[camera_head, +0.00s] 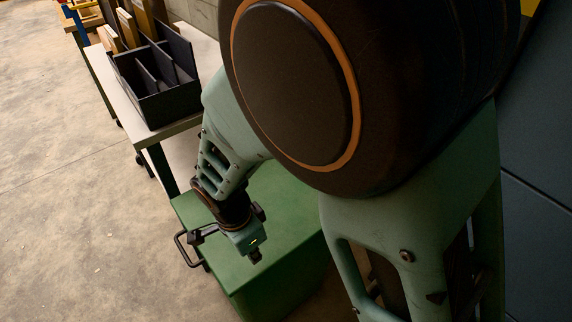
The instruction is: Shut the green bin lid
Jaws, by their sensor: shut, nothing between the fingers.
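The green bin lid (291,219) shows as a flat green top over the bin body (285,285), below my arm. It looks level and down on the body, but my arm covers part of it and I cannot see the whole seam. A black loop handle (183,250) sticks out at the bin's left side. My gripper (255,257) is shut and empty, pointing down over the left part of the lid. I cannot tell whether its tips touch the lid.
A table (187,124) with a black divided organizer (163,92) stands behind the bin at upper left. Dark panels (540,190) are at the right. Concrete floor (70,240) is clear to the left. My large arm links hide the middle and right.

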